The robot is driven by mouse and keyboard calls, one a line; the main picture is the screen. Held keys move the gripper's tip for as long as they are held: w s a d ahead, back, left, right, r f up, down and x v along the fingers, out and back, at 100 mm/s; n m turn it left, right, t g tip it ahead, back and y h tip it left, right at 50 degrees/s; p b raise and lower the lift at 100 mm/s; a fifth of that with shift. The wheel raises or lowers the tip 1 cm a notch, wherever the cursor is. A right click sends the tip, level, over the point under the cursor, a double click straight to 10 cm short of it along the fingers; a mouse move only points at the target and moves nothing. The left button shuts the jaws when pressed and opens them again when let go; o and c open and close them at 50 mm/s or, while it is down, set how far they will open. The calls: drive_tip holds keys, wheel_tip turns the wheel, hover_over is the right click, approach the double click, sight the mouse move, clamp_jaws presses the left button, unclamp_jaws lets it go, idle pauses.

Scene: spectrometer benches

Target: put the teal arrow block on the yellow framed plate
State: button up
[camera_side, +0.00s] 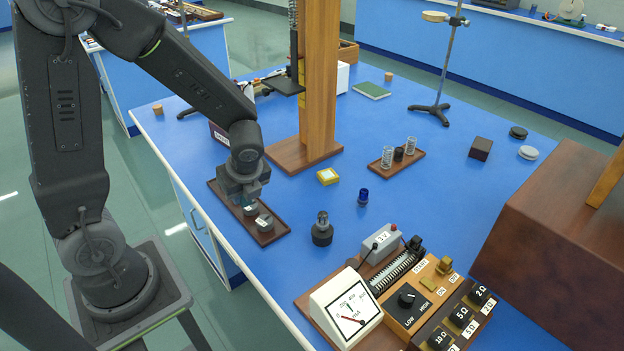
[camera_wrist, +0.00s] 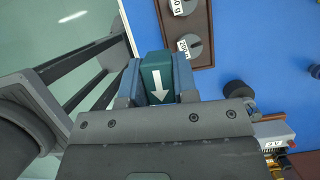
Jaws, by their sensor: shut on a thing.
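The teal block with a white arrow (camera_wrist: 153,62) is held between the two blue-grey fingers of my gripper (camera_wrist: 158,88) in the wrist view. My gripper (camera_side: 242,193) is shut on it. In the side view the gripper hangs over the left part of the blue bench, at the dark brown tray of weights, and I cannot make out the block there.
The brown tray (camera_side: 272,236) with slotted weights lies close to my gripper. A dark weight (camera_side: 322,233) and a small blue cylinder (camera_side: 363,197) stand in front.

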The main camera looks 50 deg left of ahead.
drive_tip(key=w+d+f+m, duration=0.1)
drive_tip(key=w+d, duration=0.3)
drive_tip(key=w, duration=0.3)
drive_tip(key=w+d+f+m, duration=0.1)
drive_tip(key=w+d+f, duration=0.1)
drive_tip(key=w+d, duration=0.2)
drive_tip(key=w+d+f+m+t, duration=0.1)
drive_tip(key=w+d, duration=0.3)
drive_tip(key=w, duration=0.6)
drive_tip(key=shift+w+d+f+m+h, duration=0.25)
drive_tip(key=shift+f+m+h, duration=0.05)
drive_tip(key=shift+f, duration=0.3)
drive_tip(key=shift+w+a, duration=0.2)
drive_tip(key=shift+w, duration=0.05)
hover_over(327, 172)
drive_tip(key=d, duration=0.1)
drive_tip(key=shift+s+d, duration=0.15)
drive_tip(key=shift+s, duration=0.15)
drive_tip(key=shift+d+x, duration=0.2)
drive_tip(key=shift+x, duration=0.7)
drive_tip(key=shift+d+x, duration=0.15)
drive_tip(key=shift+x, duration=0.75)
drive_tip(key=shift+s+f, duration=0.1)
drive_tip(key=shift+f, duration=0.05)
drive_tip(key=shift+f, duration=0.1)
drive_tip(key=o, duration=0.9)
